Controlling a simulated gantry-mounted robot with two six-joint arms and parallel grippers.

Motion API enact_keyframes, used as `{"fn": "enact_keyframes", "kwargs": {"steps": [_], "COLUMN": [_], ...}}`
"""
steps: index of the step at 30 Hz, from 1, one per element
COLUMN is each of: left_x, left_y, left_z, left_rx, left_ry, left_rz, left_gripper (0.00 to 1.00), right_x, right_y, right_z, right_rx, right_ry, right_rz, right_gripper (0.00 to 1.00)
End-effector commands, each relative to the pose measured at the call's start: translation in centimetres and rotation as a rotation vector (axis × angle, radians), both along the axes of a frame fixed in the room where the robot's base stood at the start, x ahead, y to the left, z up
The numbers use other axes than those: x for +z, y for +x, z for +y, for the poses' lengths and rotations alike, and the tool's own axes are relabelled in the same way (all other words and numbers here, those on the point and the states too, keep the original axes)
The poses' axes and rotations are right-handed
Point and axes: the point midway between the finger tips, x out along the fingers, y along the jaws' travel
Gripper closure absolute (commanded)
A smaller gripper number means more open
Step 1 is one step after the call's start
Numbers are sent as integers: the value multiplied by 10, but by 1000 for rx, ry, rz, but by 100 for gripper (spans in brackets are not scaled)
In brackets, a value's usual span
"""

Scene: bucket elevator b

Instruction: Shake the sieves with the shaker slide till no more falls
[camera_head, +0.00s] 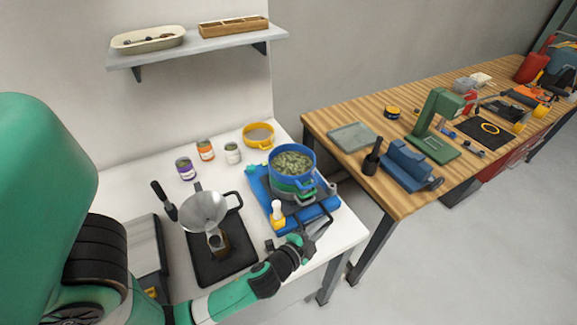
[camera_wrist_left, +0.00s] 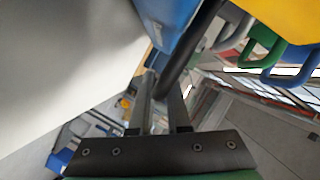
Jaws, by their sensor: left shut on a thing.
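A stack of round sieves stands on the blue shaker (camera_head: 262,193) at the right of the white table. The top sieve (camera_head: 271,162) is blue and holds greenish leafy bits (camera_head: 293,162); a green sieve (camera_head: 290,186) sits beneath it. My left gripper (camera_head: 312,234) is at the shaker's front right corner, shut on a dark bar (camera_head: 327,214), seemingly the slide's handle. In the left wrist view the black bar (camera_wrist_left: 183,62) runs between my fingers (camera_wrist_left: 160,98), beside a blue body (camera_wrist_left: 165,18). Sieve handles show at upper right. The lower sieves' contents are hidden. My right gripper is not in view.
A yellow sieve (camera_head: 258,137) and several small cans (camera_head: 205,149) stand behind. A funnel (camera_head: 204,211) over a jar stands on a black mat (camera_head: 222,264) at left. A wooden bench (camera_head: 335,116) with tools stands at right, across a gap. A shelf (camera_head: 190,50) hangs above.

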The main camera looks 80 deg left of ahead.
Motion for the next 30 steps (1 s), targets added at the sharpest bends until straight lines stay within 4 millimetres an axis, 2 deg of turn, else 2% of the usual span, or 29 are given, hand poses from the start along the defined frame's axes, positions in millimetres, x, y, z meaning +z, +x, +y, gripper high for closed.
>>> {"fn": "enact_keyframes", "kwargs": {"steps": [1, 6, 15, 25, 30], "left_x": [-4, -2, 0, 4, 2], "left_y": [3, 6, 6, -5, -8], "left_z": [-7, -19, -18, 14, 24], "left_rx": [-7, -2, 1, 6, 2], "left_ry": [1, -2, -2, -3, -2], "left_rz": [-2, 0, 1, 6, 2], "left_gripper": [100, 100, 100, 100, 100], "right_x": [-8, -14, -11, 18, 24], "right_y": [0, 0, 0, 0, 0], "right_z": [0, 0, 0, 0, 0], "right_rx": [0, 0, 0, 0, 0], "right_ry": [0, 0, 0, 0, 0], "right_rz": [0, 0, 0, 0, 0], "right_gripper": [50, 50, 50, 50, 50]}}
